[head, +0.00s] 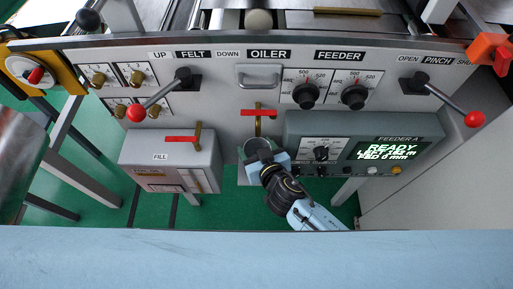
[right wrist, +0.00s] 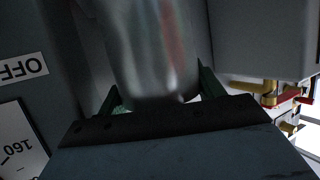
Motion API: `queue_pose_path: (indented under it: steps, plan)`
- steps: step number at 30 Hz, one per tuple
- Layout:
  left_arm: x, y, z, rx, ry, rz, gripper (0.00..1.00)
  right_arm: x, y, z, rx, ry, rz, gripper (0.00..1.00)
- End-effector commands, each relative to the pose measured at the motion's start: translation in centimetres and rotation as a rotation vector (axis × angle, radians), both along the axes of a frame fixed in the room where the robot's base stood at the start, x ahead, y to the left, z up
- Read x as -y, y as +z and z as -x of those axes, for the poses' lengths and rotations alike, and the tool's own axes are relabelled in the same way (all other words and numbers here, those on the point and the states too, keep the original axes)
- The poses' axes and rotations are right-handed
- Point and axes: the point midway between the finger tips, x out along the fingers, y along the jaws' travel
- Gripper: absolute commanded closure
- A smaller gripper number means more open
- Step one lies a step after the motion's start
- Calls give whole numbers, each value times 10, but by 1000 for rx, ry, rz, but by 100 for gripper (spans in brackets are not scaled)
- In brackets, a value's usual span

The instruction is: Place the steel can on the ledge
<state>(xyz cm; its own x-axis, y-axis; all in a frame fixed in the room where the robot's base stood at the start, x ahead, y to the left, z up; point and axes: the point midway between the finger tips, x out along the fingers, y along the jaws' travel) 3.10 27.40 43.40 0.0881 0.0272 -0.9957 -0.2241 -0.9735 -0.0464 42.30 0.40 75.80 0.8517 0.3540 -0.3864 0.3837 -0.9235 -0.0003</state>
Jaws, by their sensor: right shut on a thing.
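The steel can (head: 254,146) is at the middle of the head view, below the red-handled oiler tap (head: 258,113). My right gripper (head: 263,157) is shut on it. In the right wrist view the shiny grey can (right wrist: 152,50) stands between the two fingers, its far end cut off by the frame's top edge. A small grey ledge (head: 242,176) shows in part below and left of the can. My gripper and the can hide the rest, and I cannot tell whether the can touches it. My left gripper is not in view.
A grey FILL box (head: 170,162) with a red-handled tap stands to the left. The FEEDER A control box (head: 300,128) is close on the right of my right gripper. Red-knobbed levers (head: 160,94) (head: 448,98) stick out at both sides. Green floor shows below.

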Motion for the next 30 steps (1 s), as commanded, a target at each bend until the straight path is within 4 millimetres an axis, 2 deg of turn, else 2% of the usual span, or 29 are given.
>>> queue_pose_path:
  steps: [6,7,9,20,23,30]
  plan:
    - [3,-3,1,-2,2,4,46,0,-2,0,0,-1,-2,73]
    - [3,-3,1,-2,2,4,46,0,-3,0,-1,-1,-2,32]
    - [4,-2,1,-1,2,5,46,0,-2,0,0,-1,0,24]
    - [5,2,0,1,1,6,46,0,2,0,0,0,1,24]
    - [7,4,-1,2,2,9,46,5,5,12,-3,-1,-1,24]
    - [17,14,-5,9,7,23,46,23,26,55,-4,-1,-1,24]
